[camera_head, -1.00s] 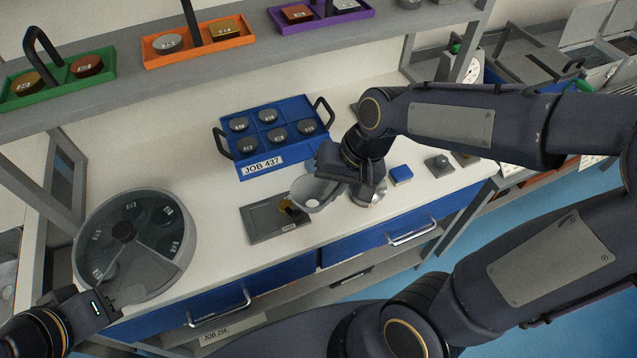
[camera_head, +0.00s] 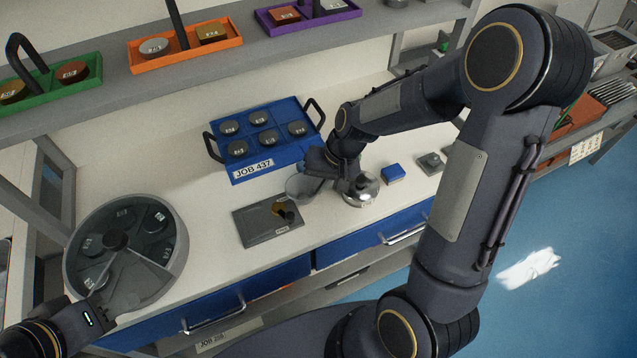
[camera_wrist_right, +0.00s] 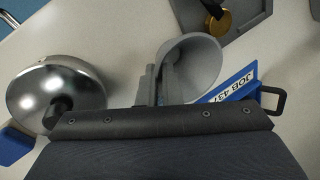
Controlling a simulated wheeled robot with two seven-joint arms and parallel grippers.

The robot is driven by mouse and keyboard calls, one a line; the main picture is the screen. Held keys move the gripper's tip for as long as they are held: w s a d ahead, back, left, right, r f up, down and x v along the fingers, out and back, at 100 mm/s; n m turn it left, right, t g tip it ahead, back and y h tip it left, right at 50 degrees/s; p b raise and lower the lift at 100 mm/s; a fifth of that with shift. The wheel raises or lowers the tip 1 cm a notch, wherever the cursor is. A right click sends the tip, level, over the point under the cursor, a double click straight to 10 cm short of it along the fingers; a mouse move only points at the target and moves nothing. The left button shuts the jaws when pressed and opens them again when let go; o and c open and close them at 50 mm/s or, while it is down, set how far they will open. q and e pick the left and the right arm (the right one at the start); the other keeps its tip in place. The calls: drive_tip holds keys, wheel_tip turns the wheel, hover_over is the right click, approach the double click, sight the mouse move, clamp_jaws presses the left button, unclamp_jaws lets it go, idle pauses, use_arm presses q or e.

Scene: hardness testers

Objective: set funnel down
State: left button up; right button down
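The grey funnel (camera_head: 303,188) shows in the head view at the front middle of the bench, with its wide mouth visible in the right wrist view (camera_wrist_right: 197,65). My right gripper (camera_wrist_right: 161,82) has its narrow fingers close together on the funnel's rim wall. In the head view, my right gripper (camera_head: 326,172) is partly hidden by its own wrist. I cannot tell whether the funnel touches the bench. My left gripper (camera_head: 104,296) is at the lower left beside the round grey carousel (camera_head: 68,262); its fingers are too unclear to judge.
A dark grey plate (camera_head: 250,233) with a brass-coloured piece lies left of the funnel. A shiny metal dome (camera_head: 361,192) stands close on its right, and a blue block (camera_head: 393,173) further right. The blue JOB 437 tray (camera_head: 293,158) with several discs is behind.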

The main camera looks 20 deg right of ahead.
drive_tip(key=c, duration=1.6)
unclamp_jaws()
drive_tip(key=v, duration=1.2)
drive_tip(key=s+a+r+n+t, duration=0.1)
drive_tip(key=s+r+t, duration=0.1)
drive_tip(key=s, duration=0.6)
drive_tip(key=s+a+r+n+t, duration=0.1)
drive_tip(key=s+r+t, duration=0.1)
drive_tip(key=s, duration=0.5)
drive_tip(key=shift+s+a+r+p, duration=0.25)
drive_tip(key=shift+s+r+p, duration=0.05)
drive_tip(key=shift+s+p, duration=0.15)
drive_tip(key=shift+o, duration=0.7)
drive_tip(key=shift+s+a+f, duration=0.1)
drive_tip(key=shift+s+f, duration=0.1)
drive_tip(key=shift+s, duration=0.15)
drive_tip(key=shift+w, duration=0.1)
